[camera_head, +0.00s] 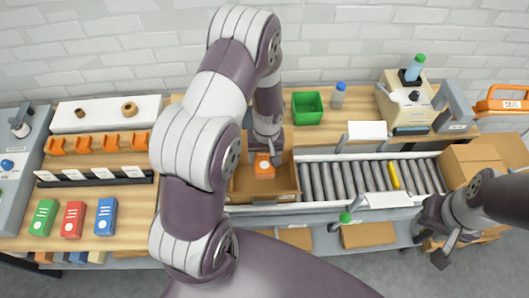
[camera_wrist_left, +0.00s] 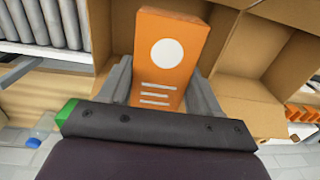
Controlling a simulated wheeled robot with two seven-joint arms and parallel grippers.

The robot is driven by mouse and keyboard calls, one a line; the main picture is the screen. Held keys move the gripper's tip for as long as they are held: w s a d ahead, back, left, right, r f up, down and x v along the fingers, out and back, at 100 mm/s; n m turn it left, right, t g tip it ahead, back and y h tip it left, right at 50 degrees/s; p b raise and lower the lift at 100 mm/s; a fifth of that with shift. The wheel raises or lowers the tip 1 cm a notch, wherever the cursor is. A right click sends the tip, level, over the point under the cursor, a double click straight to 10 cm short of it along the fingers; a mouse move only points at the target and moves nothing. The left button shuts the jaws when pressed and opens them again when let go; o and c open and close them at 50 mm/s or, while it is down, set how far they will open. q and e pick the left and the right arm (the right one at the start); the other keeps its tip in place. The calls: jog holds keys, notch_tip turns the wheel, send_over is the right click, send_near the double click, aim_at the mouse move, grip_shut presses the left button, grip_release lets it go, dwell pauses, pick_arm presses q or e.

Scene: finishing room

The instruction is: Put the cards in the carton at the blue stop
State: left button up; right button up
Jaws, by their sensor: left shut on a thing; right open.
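An open cardboard carton (camera_head: 264,198) stands at the left end of the roller conveyor. My left gripper (camera_head: 264,158) is shut on an orange card pack (camera_head: 264,170) with a white circle. In the left wrist view, the orange pack (camera_wrist_left: 165,60) stands between the fingers, with the carton's walls and flaps (camera_wrist_left: 285,50) around it. I cannot tell whether it touches the carton floor. Green (camera_head: 43,217), red (camera_head: 74,219) and blue (camera_head: 105,216) packs lie on the bench at left. My right gripper (camera_head: 442,252) is open and empty at lower right. I cannot make out a blue stop.
The roller conveyor (camera_head: 345,180) runs right from the carton, with a yellow bar (camera_head: 394,175) across it. A green bin (camera_head: 307,107), a bottle (camera_head: 338,95) and a machine (camera_head: 408,100) stand behind. Brown boxes (camera_head: 475,160) stand at the right end. Orange holders (camera_head: 98,143) line the left bench.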

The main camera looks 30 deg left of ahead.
pick_arm(q)
jog(key=shift+d+f+b, duration=0.2)
jog(key=shift+f+b, duration=0.1)
jog(key=shift+f, duration=0.35)
jog(key=shift+s+f+b, duration=0.15)
jog(key=shift+f+b, duration=2.8)
jog(key=shift+f, duration=0.5)
jog(key=shift+a, duration=0.1)
jog(key=o, duration=1.3)
jog(key=shift+c, duration=0.2)
jog(key=shift+r, duration=0.15)
